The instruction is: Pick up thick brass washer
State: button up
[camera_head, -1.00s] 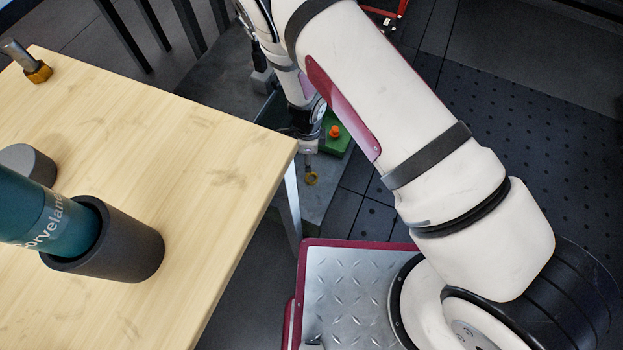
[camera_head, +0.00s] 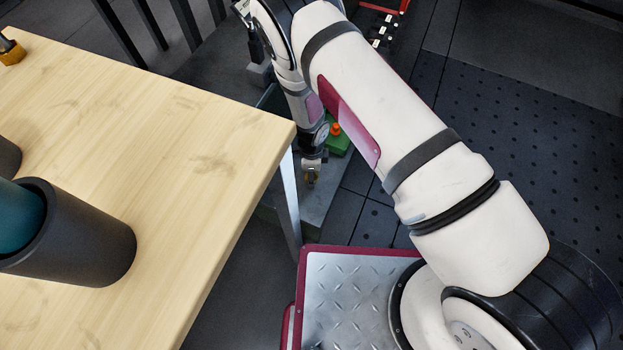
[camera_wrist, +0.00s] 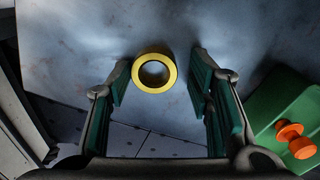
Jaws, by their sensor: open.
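The thick brass washer (camera_wrist: 142,77) is a yellow ring lying flat on a grey metal surface (camera_wrist: 90,35) in the wrist view. My gripper (camera_wrist: 158,75) is open, with one green-padded finger on each side of the washer and a gap to each. I cannot tell from the wrist view how far above the surface the fingertips are. In the head view my gripper (camera_head: 312,172) is small, low beside the wooden table, with a bit of the brass washer (camera_head: 311,178) showing at its tip.
A green block with orange knobs (camera_wrist: 290,120) stands right of my gripper; it also shows in the head view (camera_head: 338,140). The wooden table (camera_head: 200,130) with a dark cup (camera_head: 90,240) is at the left. The surface beyond the washer is clear.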

jog(key=c, duration=1.1)
jog(key=shift+o, duration=0.3)
jog(key=shift+r, duration=0.1)
